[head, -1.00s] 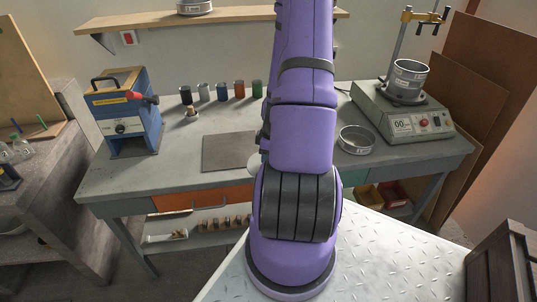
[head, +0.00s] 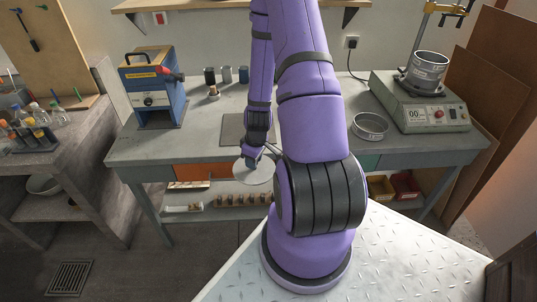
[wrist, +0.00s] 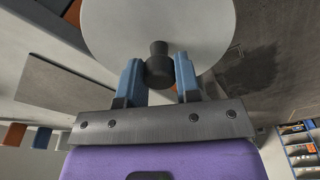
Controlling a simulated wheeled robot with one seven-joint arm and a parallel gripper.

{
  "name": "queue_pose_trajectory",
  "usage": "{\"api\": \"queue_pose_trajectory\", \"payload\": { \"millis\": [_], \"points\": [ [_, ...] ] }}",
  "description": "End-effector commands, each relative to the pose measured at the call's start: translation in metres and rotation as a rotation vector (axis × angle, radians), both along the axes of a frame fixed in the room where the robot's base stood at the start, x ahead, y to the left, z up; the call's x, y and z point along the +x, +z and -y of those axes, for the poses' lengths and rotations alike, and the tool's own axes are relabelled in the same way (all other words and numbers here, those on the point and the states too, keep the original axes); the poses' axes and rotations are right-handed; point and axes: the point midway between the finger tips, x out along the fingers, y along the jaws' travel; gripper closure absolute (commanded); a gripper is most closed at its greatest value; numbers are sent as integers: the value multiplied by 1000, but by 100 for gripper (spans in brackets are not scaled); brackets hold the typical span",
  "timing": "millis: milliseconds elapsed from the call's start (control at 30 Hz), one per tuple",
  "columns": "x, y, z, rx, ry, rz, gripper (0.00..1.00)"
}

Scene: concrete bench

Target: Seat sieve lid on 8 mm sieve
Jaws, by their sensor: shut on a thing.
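My gripper (head: 252,158) is shut on the black knob (wrist: 159,62) of the sieve lid. The lid is a flat pale grey disc (wrist: 155,22); it also shows in the head view (head: 254,174), held in the air at the bench's front edge. One metal sieve (head: 370,126) sits on the bench, right of my arm. Another metal sieve (head: 427,68) sits on the shaker (head: 420,104) at the right. Their labels are too small to read, so I cannot tell which is 8 mm. No sieve shows in the wrist view.
The shaker's upright post with its yellow clamp (head: 430,30) stands behind the sieve on it. A blue machine (head: 152,88) stands at the bench's left. The bench (head: 190,125) is clear between machine and plate.

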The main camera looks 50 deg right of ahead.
Motion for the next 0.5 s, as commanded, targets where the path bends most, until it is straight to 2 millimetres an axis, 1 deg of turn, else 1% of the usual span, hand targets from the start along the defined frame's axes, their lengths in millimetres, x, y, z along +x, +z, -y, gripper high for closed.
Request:
{"api": "queue_pose_trajectory", "payload": {
  "millis": [33, 267, 500],
  "points": [
    [11, -6, -14, 2, 0, -2, 98],
    [59, -34, -68, -2, -60, -4, 98],
    [107, -62, -128, -6, -125, -4, 98]
  ]
}}
